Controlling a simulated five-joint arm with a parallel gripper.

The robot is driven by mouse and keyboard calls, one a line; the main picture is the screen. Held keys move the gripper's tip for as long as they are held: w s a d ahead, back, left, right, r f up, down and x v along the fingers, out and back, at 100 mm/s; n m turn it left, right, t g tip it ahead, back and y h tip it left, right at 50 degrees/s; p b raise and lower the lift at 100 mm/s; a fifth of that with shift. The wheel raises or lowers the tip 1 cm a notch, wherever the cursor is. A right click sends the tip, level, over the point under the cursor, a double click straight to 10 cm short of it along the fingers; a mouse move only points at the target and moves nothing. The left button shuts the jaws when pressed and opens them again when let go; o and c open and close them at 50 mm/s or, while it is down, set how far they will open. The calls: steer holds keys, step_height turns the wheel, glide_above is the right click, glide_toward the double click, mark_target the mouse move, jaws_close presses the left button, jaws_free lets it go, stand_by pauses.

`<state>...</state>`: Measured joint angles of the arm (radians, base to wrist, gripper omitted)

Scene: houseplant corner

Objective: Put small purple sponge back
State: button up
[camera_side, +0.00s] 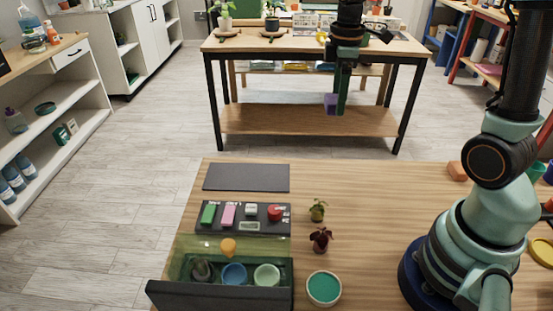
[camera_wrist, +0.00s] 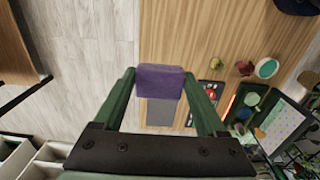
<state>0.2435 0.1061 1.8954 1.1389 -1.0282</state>
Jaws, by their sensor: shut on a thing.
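The small purple sponge (camera_side: 330,104) is held in my gripper (camera_side: 338,98), up in the air in the side view. In the wrist view the sponge (camera_wrist: 160,80) sits between the two green fingers of my gripper (camera_wrist: 160,74), which are shut on it. A dark labelled tray (camera_side: 282,229) lies on the table and holds a green block (camera_side: 209,214), a pink block (camera_side: 228,214), a small whitish item (camera_side: 251,210) and a red round item (camera_side: 275,213). The tray's label writing is too small to read.
A flat dark mat (camera_side: 247,177) lies bare behind the tray. An open dark box (camera_side: 220,295) with cups stands in front. Two small plants (camera_side: 318,210) (camera_side: 321,238) and a teal-filled dish (camera_side: 324,288) are right of these. An orange block (camera_side: 457,171) lies near the far edge.

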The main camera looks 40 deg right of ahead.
mark_target(334, 173)
steer(key=f, duration=0.6)
steer(key=s+f, duration=0.1)
steer(key=f, duration=0.5)
steer(key=d+f, duration=0.1)
steer(key=f, duration=0.6)
steer(key=shift+s, duration=0.2)
steer(key=shift+f, duration=0.1)
steer(key=o, duration=1.2)
steer(key=shift+o, duration=0.2)
